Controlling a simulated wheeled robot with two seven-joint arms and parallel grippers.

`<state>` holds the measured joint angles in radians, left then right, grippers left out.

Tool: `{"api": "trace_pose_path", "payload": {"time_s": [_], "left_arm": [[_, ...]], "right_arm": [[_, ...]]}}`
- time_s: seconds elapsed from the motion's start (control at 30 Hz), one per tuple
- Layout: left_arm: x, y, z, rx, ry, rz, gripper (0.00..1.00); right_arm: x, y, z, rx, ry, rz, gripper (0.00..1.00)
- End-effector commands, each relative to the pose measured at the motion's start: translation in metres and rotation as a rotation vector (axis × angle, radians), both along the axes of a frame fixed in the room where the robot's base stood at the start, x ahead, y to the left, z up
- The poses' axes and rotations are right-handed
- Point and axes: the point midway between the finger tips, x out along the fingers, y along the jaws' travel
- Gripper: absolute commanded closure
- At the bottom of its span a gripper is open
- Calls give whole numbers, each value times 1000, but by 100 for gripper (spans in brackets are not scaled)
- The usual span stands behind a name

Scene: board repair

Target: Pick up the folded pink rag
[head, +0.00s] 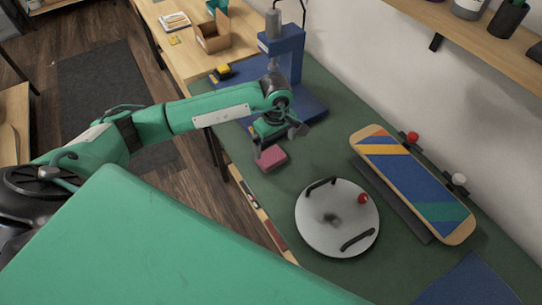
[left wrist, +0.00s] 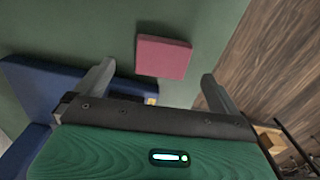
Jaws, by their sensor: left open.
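The folded pink rag (head: 271,159) lies flat on the green bench top, close to the bench's front edge. In the left wrist view the rag (left wrist: 163,57) sits ahead of and between the two fingers, touching neither. My left gripper (head: 277,142) is open and empty, just above and behind the rag in the head view. Its two fingers also show spread apart in the left wrist view (left wrist: 157,87). My right gripper is in neither view.
A blue press stand (head: 285,48) stands right behind the gripper. A round grey plate (head: 313,235) with black handles and a red knob lies nearer. A striped skateboard deck (head: 412,185) rests in a holder at the right. The green bench top (head: 318,150) between them is clear.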

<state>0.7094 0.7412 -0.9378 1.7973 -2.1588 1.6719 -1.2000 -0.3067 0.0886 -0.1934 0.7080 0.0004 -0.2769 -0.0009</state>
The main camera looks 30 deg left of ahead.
Motion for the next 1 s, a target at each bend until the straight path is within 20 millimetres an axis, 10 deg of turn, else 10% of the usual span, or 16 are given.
{"api": "trace_pose_path", "payload": {"time_s": [0.5, 0.9, 1.0], "left_arm": [[-6, 3, -51, -2, 2, 1, 0], [-4, 3, -70, -2, -2, 0, 0], [-4, 3, -70, -2, -1, 0, 18]], "right_arm": [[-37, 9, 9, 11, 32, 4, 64], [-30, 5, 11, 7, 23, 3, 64], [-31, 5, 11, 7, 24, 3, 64]]}}
